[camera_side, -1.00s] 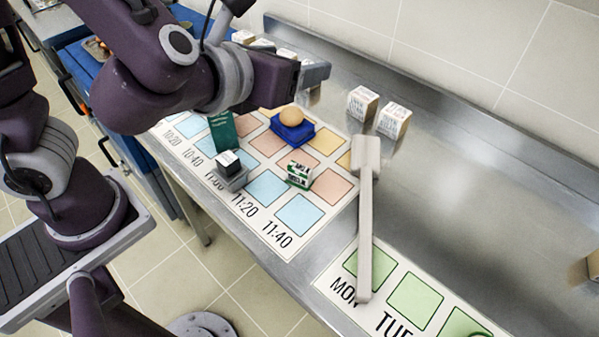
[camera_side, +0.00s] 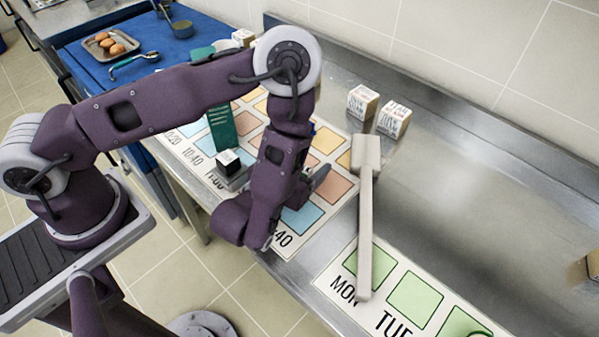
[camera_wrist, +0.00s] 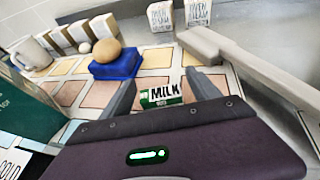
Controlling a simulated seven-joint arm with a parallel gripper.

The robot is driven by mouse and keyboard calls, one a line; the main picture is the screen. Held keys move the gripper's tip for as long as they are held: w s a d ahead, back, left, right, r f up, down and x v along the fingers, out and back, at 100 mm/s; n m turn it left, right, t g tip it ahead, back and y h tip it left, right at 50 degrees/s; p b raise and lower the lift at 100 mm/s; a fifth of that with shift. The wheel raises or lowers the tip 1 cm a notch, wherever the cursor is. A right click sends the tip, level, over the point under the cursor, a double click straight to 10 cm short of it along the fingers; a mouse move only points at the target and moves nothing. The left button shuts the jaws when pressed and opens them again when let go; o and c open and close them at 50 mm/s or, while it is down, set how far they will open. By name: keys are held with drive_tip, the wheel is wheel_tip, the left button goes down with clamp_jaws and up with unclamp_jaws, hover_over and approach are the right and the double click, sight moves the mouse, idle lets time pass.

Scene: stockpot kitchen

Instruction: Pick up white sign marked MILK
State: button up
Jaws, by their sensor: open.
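The white sign marked MILK (camera_wrist: 164,92), with a green lower part, stands on the sheet of coloured squares in the wrist view. My gripper (camera_wrist: 160,80) is open, with one finger to the left of the sign and one to the right. The fingers appear apart from the sign, and its lower part is partly covered by the gripper body. In the side view my gripper (camera_side: 320,178) is low over the sheet, and my arm hides the sign.
A blue block with an egg (camera_wrist: 108,51) stands behind the sign. A pale long-handled paddle (camera_side: 366,220) lies to the right. Two lettered boxes (camera_side: 362,102) stand at the back. A green upright board (camera_side: 222,128) and a small black-and-white block (camera_side: 228,161) are to the left.

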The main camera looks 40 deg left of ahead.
drive_tip(key=shift+x, duration=0.95)
drive_tip(key=c, duration=1.4)
drive_tip(key=shift+r, duration=0.1)
